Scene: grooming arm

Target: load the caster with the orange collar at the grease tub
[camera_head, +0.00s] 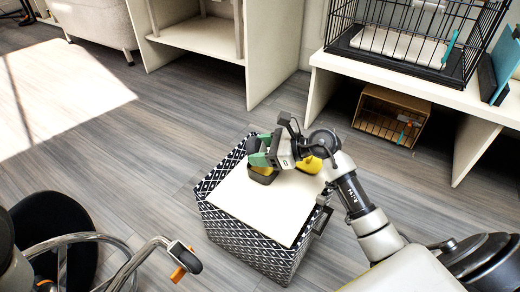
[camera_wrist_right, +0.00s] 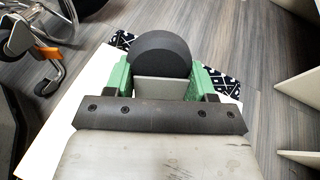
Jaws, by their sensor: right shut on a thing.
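My right gripper (camera_head: 265,153), with green fingers, is shut over the white top of a patterned box. In the right wrist view a dark grey rounded thing (camera_wrist_right: 162,56) sits between the green fingers (camera_wrist_right: 160,80). In the head view a yellow thing with a dark lower edge (camera_head: 262,175) shows just under the fingers. I cannot tell its contact with the top. Another yellow thing (camera_head: 310,165) is partly hidden behind my wrist. An orange collar (camera_head: 178,274) is on a dark caster (camera_head: 186,257) of a chrome frame at lower left. I cannot identify a grease tub. My left gripper is not in view.
The black-and-white patterned box (camera_head: 255,240) has a mostly bare white top (camera_head: 250,207). The chrome frame (camera_head: 128,262) stands left of it. A bench (camera_head: 440,92) with a wire cage (camera_head: 415,35) is at upper right. The wooden floor (camera_head: 130,140) is clear behind.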

